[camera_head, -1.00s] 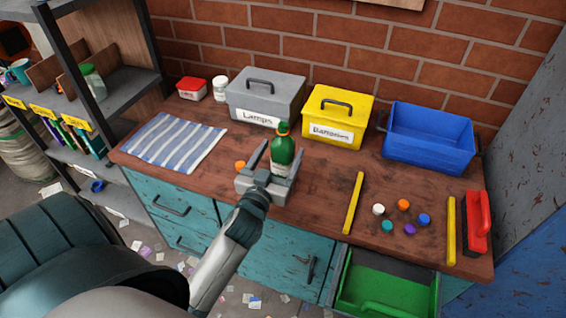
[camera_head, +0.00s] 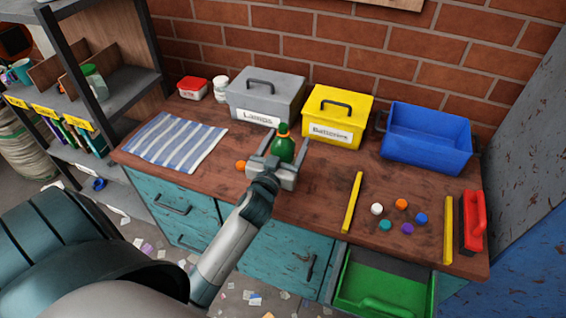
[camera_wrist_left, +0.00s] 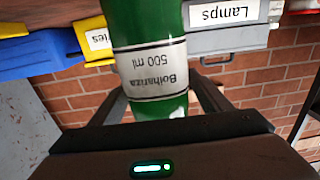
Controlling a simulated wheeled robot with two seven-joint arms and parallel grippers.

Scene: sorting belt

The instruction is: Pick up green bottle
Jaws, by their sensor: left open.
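The green bottle (camera_head: 284,148) stands upright on the wooden counter in front of the grey Lamps box, with an orange band at its neck. My left gripper (camera_head: 281,156) is open, its two fingers on either side of the bottle. In the left wrist view the bottle (camera_wrist_left: 150,45) appears upside down with its white label, between the open fingers (camera_wrist_left: 155,100). In the head view the bottle's lower part is hidden behind the gripper. My right gripper is not in view.
The grey Lamps box (camera_head: 264,95) and yellow Batteries box (camera_head: 338,115) stand behind the bottle. An orange cap (camera_head: 240,165) lies left of the gripper. A blue bin (camera_head: 428,138), yellow bars and several caps lie right. An open green drawer (camera_head: 385,287) juts out below.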

